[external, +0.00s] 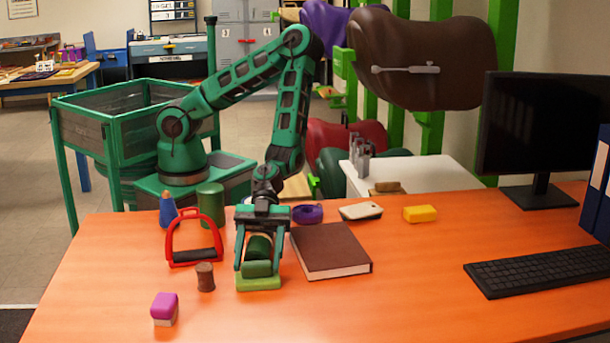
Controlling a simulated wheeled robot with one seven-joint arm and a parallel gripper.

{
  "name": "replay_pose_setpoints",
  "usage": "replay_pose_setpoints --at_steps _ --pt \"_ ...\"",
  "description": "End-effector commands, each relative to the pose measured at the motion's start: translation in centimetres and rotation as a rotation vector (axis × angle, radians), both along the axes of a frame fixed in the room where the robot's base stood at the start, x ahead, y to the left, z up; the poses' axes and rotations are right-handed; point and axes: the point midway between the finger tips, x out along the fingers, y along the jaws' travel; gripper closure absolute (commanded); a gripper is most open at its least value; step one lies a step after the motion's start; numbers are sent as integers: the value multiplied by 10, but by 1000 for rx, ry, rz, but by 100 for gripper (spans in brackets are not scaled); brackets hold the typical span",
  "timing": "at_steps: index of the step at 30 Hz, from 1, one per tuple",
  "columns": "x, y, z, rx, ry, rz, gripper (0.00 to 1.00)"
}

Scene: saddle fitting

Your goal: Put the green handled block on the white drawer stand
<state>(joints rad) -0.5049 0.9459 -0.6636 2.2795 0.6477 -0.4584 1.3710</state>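The green handled block (258,284) sits on the orange table near its front, left of the middle. It has a light green base and a darker green upper part. My gripper (258,268) points down over it, with one finger on each side of the upper part. Whether the fingers press on it or stand slightly apart cannot be told. The white stand (440,175) is behind the table, right of the middle; its drawers are hidden. A brown block and grey metal pieces are on its top, at the left; the right part of the top is bare.
A brown book (330,250) lies close right of my gripper. A red stirrup (193,243), a brown cylinder (205,277) and a magenta block (164,309) are to the left. Behind are a purple ring (308,213), a white box (360,211) and a yellow block (420,214).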

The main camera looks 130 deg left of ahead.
Motion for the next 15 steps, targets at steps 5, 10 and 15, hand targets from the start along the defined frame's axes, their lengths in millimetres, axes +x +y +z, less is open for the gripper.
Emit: replay_pose_setpoints --at_steps 5,10,15 --pt "0 0 0 -1 -1 0 70" --pt "0 0 2 0 -1 0 70" --pt "1 0 10 1 -3 0 70"
